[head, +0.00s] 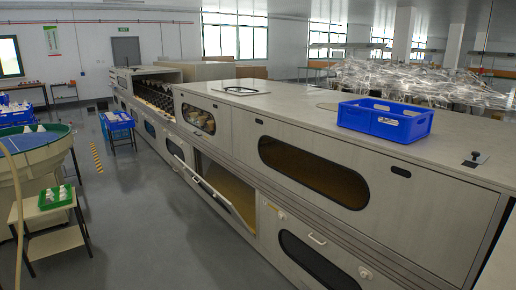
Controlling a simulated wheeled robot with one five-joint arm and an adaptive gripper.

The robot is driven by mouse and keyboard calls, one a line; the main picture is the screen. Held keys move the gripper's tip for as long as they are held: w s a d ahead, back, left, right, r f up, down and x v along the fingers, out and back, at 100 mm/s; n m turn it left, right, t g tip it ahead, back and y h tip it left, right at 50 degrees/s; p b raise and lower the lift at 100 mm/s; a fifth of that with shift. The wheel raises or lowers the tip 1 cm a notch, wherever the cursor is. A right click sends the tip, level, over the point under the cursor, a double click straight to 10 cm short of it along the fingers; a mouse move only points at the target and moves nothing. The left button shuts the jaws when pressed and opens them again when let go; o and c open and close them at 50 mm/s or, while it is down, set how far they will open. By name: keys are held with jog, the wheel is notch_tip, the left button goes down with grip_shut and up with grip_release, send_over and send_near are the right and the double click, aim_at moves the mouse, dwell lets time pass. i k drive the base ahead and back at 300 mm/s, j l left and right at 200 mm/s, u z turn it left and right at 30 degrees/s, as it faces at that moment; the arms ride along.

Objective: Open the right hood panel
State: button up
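A long grey machine (262,98) runs from the far left to the near right. The right upper hood panel (440,222) is shut, with a long dark oval window (315,172) and a small dark recess (401,172) near its top edge. Left of it, another upper panel (228,133) with a smaller oval window (198,118) is also shut. Below, one lower panel (205,187) stands tilted away from its tan opening (226,183). The lower right panel (310,260) with a handle (317,239) looks shut. My gripper is out of view.
A blue crate (385,120) stands on the machine top above the right panel. At left are a round green-rimmed bowl (36,138), a small table (57,242) with a green tray (54,198), and blue crates (117,121). The grey floor (150,225) between is clear.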

aim_at(220, 112)
jog(key=z, duration=0.45)
jog(key=l+z, duration=0.15)
jog(key=z, duration=0.75)
jog(key=l+z, duration=0.1)
jog(key=z, duration=0.85)
jog(key=u, duration=2.9)
jog(key=i+j+u, duration=0.1)
jog(key=i+u, duration=0.15)
jog(key=i, duration=0.3)
jog(key=i+u, duration=0.3)
jog(key=i, duration=1.4)
